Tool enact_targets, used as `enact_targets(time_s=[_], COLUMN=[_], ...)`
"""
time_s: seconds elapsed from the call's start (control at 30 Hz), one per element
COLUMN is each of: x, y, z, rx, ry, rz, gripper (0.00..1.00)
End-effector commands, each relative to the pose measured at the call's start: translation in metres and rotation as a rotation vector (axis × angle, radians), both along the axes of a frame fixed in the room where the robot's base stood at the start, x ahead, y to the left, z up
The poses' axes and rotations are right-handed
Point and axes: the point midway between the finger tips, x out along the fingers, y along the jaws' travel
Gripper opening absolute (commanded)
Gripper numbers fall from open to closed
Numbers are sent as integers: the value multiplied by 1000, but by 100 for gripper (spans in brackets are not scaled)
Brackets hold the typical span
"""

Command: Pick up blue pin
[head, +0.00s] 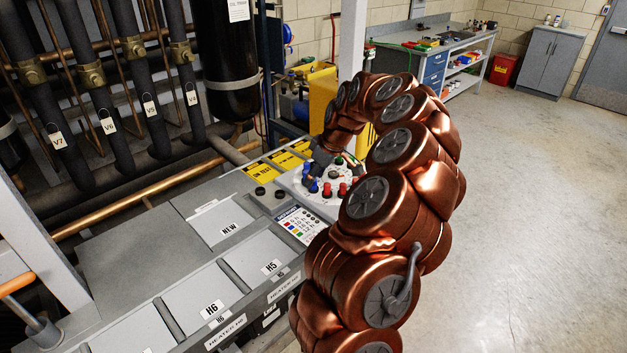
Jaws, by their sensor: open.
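A light grey plate (297,180) on the grey bench top carries several small coloured pins. Blue pins (313,186) stand toward its left side, close under my gripper. Red pins (342,189) stand to their right, and a green one (338,160) sits farther back. My gripper (314,171) is dark, points down over the plate beside the blue pins, and is open. It is small in view and partly hides the plate. I cannot tell whether its fingers touch or surround a blue pin.
A legend card (297,224) with coloured dots lies in front of the plate. Yellow labelled panels (259,169) are behind left. Labelled grey panels (222,226) fill the bench to the left. Dark pipes (116,90) and a black tank (228,60) stand behind. The floor (520,220) at right is clear.

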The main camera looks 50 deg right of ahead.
Motion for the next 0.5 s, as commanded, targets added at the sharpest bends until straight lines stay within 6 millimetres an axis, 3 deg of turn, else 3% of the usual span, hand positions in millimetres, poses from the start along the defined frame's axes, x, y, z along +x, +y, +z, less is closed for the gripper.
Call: enact_targets(time_s=[0.27, 0.5], x=[1, 1], y=[1, 1], z=[-4, -4], rx=[1, 1], ry=[0, 0], rz=[0, 0], gripper=[49, 24])
